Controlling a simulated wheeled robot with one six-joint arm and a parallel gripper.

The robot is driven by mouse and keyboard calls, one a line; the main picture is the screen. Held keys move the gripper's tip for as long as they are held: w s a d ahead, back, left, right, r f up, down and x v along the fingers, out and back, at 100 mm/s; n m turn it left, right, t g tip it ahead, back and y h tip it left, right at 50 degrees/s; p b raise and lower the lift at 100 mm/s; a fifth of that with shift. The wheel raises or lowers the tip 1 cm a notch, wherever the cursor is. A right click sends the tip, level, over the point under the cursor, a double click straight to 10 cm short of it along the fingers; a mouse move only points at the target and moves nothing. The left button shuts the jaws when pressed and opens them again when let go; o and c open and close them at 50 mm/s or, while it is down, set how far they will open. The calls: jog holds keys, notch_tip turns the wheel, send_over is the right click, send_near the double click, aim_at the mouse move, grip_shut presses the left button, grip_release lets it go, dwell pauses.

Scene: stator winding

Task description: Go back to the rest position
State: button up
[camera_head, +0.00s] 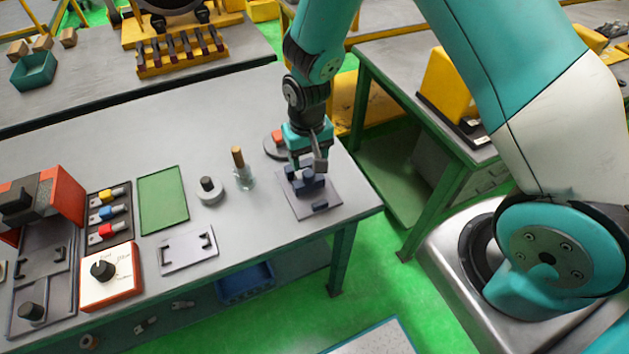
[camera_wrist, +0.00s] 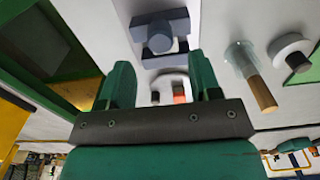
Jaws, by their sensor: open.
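My gripper (camera_head: 307,160) hangs from my teal arm over the right end of the grey workbench (camera_head: 110,130). It is just above or beside a dark blue fixture (camera_head: 306,181) on a grey plate (camera_head: 326,196). In the wrist view my gripper's two green fingers (camera_wrist: 162,85) are apart with nothing held between them. The dark blue fixture with its round knob (camera_wrist: 160,38) lies beyond the fingertips there. Whether the fingers touch the fixture cannot be told.
A glass bottle with a brown top (camera_head: 243,170), a white round base with a black knob (camera_head: 208,189) and a red-topped round part (camera_head: 277,145) stand close by. A green mat (camera_head: 162,199) lies left. Another table (camera_head: 385,65) is at the right.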

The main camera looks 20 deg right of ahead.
notch_tip(320, 180, up, 8)
jog(key=s+a+n+y+b, duration=0.1)
jog(key=s+a+b, duration=0.1)
jog(key=s, duration=0.1)
jog(key=s+a+r+n+y+b, duration=0.2)
jog(key=s+r+n, duration=0.4)
jog(key=s+r, duration=0.8)
jog(key=s+y, duration=0.1)
jog(key=s, duration=0.3)
jog(key=shift+a+r+b, duration=0.15)
jog(key=shift+r+b, duration=0.15)
jog(key=shift+b, duration=0.05)
